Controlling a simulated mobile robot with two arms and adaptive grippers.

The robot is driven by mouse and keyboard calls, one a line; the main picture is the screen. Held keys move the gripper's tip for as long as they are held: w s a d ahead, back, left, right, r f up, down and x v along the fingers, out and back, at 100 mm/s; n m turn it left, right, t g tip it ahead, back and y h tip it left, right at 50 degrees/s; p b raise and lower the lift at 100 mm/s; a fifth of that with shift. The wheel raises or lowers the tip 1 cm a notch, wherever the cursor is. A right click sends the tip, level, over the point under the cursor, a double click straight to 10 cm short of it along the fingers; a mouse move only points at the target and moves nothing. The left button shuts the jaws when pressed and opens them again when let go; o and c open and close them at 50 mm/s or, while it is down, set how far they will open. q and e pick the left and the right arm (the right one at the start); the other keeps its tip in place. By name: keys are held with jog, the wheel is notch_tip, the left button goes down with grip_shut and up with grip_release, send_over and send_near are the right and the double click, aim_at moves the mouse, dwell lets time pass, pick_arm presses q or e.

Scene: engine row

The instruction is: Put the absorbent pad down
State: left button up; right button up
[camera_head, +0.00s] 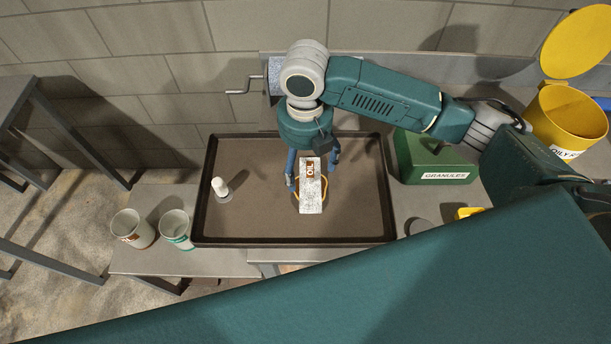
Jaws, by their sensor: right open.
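A pale, mottled, narrow rectangular piece (311,198) with brown lettering at its far end, which looks like the absorbent pad, is over the dark-rimmed tray (237,234). An orange ring (326,186) shows at both sides of it; how the two touch is hidden. My right gripper (312,170) points down over the tray, open, with one blue finger on each side of the piece's far end. I cannot tell whether the fingers touch it. My left gripper is not in view.
A white cylinder (220,186) stands in the tray's left part. Two cups (133,229) (176,228) stand left of the tray. A green granules box (434,160) and an open yellow bin (566,122) are at right. A hand crank (243,88) sticks out behind. The tray's right side is clear.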

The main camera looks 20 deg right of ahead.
jog(key=shift+r, duration=2.2)
jog(key=shift+s, duration=0.1)
